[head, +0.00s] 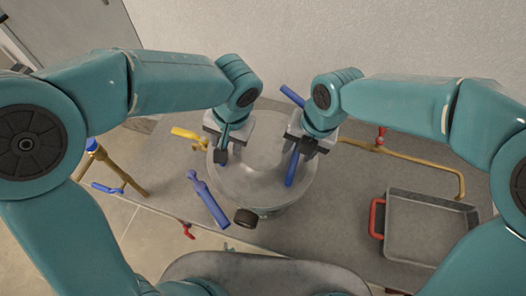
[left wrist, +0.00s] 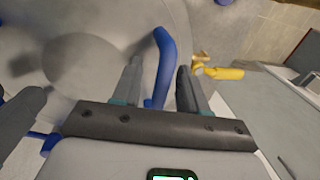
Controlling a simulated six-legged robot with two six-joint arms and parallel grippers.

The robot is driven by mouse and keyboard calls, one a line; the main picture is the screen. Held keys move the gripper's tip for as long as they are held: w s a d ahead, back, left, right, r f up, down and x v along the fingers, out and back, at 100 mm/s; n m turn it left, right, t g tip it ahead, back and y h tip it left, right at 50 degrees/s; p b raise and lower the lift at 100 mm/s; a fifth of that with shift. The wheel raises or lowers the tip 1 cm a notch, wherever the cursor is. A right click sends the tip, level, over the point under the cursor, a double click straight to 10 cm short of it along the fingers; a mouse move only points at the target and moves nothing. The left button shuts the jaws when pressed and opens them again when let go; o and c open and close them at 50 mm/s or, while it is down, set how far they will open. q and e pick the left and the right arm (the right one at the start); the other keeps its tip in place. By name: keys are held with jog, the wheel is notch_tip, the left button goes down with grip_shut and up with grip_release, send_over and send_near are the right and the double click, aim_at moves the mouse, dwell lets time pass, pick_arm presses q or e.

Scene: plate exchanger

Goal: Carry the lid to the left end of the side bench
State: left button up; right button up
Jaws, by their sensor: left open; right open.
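The lid (head: 262,172) is a round grey metal disc on top of a round vessel in the middle of the bench. A blue handle (head: 292,168) rises on its right side, under my right gripper (head: 303,148), which is open around or just above it; the exact fit is hidden. My left gripper (head: 222,148) is above the lid's left edge. In the left wrist view, the open left gripper (left wrist: 158,85) has another blue handle (left wrist: 165,55) between its fingers, with gaps visible. The grey lid also fills the left of that view (left wrist: 95,60).
A grey tray with red handle (head: 432,225) stands on the bench at right. A brass pipe (head: 425,158) with a red valve runs behind it. A blue lever (head: 208,198) and a yellow valve handle (head: 186,133) lie left of the vessel. A black knob (head: 246,218) sits in front.

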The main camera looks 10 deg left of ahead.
pick_arm(q)
jog(key=shift+a, duration=0.2)
pick_arm(e)
jog(key=shift+a, duration=0.25)
pick_arm(q)
jog(key=shift+w, duration=0.15)
jog(key=shift+c, duration=1.2)
pick_arm(e)
jog(key=shift+w+f, duration=0.1)
jog(key=shift+w, duration=0.05)
jog(key=shift+c, duration=1.2)
pick_arm(q)
jog(key=shift+d, duration=0.2)
grip_shut()
pick_arm(e)
jog(key=shift+d, duration=0.2)
grip_shut()
pick_arm(q)
jog(key=shift+a, duration=0.15)
pick_arm(e)
jog(key=shift+a, duration=0.1)
pick_arm(q)
jog(key=shift+r, duration=0.1)
pick_arm(e)
jog(key=shift+r, duration=0.2)
